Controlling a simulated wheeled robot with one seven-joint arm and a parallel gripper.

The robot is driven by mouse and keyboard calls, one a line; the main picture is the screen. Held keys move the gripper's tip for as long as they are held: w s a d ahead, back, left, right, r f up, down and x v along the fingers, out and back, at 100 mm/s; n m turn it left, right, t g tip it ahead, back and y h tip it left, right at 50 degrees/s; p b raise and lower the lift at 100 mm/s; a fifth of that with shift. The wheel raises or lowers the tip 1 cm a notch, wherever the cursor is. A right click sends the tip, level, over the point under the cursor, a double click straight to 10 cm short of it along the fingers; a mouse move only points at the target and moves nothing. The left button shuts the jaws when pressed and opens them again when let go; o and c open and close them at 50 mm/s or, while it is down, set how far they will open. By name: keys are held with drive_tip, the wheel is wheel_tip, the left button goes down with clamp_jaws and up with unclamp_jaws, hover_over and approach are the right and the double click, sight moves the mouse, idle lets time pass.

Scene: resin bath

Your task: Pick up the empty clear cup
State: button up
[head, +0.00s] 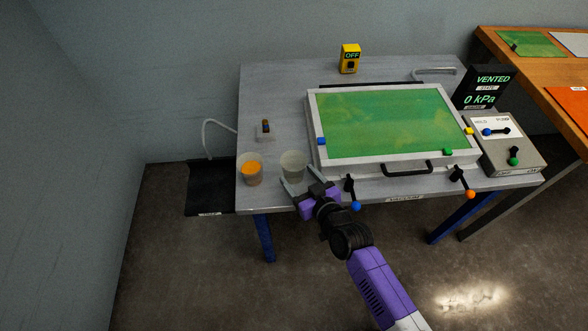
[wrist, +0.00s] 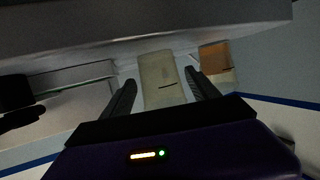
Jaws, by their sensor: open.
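The empty clear cup (head: 293,165) stands upright near the front edge of the grey table, just right of a cup with orange contents (head: 250,170). My gripper (head: 296,185) is open at the front edge, its fingers pointing at the clear cup. In the wrist view the clear cup (wrist: 161,80) shows between the two open fingers of my gripper (wrist: 161,92). I cannot tell whether either finger touches it. The orange cup (wrist: 217,64) is beyond the right finger there.
A framed box with a green top (head: 390,120) fills the table's middle, with a black handle and clamp levers in front. A small block with a dark top (head: 265,130) sits behind the cups. A yellow OFF switch (head: 349,58) stands at the back. The table's back left is clear.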

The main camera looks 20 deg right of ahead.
sight(289, 165)
drive_tip(key=b+x, duration=0.1)
drive_tip(key=x, duration=0.3)
drive_tip(key=shift+f, duration=0.1)
drive_tip(key=shift+d, duration=0.1)
drive_tip(key=shift+c, duration=0.2)
drive_tip(key=c, duration=1)
drive_tip(key=shift+c, duration=0.2)
